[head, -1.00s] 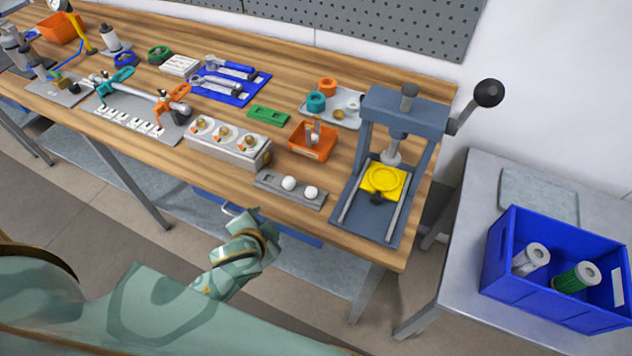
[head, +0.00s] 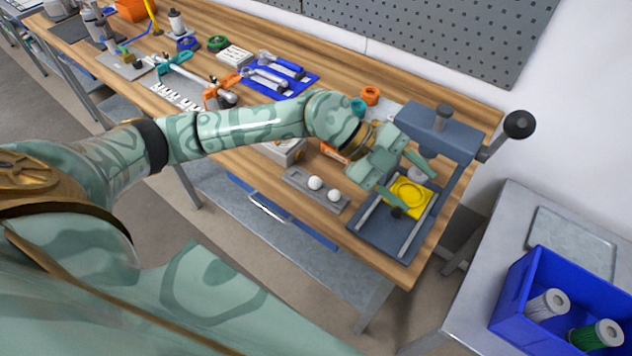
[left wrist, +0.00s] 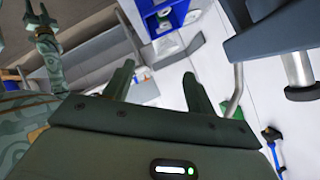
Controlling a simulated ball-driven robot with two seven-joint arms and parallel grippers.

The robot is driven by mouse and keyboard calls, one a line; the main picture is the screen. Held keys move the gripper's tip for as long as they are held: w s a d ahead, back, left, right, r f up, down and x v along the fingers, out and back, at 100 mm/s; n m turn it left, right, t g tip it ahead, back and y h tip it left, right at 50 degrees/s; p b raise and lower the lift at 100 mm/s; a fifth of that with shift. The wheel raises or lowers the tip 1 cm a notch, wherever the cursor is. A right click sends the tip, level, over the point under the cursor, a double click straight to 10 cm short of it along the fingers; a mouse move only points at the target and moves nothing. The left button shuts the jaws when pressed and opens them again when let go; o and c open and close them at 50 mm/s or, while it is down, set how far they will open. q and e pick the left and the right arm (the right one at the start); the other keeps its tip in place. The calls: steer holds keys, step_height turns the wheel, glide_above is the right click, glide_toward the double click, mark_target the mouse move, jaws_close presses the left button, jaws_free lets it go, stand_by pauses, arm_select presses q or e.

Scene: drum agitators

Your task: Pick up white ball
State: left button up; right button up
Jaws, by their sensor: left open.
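Two white balls, one on the left (head: 315,183) and one on the right (head: 334,196), sit side by side on a grey holder (head: 296,178) near the bench's front edge. My left gripper (head: 411,181) is open and empty, to the right of the balls and above the yellow pad of the press. Its open fingers also show in the left wrist view (left wrist: 158,78), where no white ball is visible. A patterned arm of mine with a dark, gripper-like end shows small at the upper left there; its jaws are unclear.
The grey-blue press (head: 440,128) with a black-knobbed lever stands close behind and beside my left gripper. An orange bin (head: 334,151) is partly hidden by my arm. A blue crate (head: 520,290) holding cylinders stands on the side table at right.

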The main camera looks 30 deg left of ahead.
arm_select(q)
steer(key=w+a+f+n+y, duration=0.2)
steer(key=a+y, duration=0.1)
steer(key=a, duration=0.4)
steer(key=w+a+f+n+y, duration=0.1)
steer(key=a+n+y, duration=0.1)
steer(key=a+y, duration=0.35)
steer(key=n+g+y, duration=0.1)
steer(key=n+y, duration=0.1)
steer(key=n, duration=0.2)
glide_toward(315, 178)
steer(key=f, duration=0.4)
steer(key=shift+w+d+b, duration=0.2)
steer(key=shift+d+b, duration=0.1)
steer(key=shift+b, duration=0.1)
steer(key=f, duration=0.5)
steer(key=shift+d+f+b, duration=0.25)
steer(key=shift+f+b, duration=0.05)
steer(key=shift+f, duration=0.1)
steer(key=c, duration=1.1)
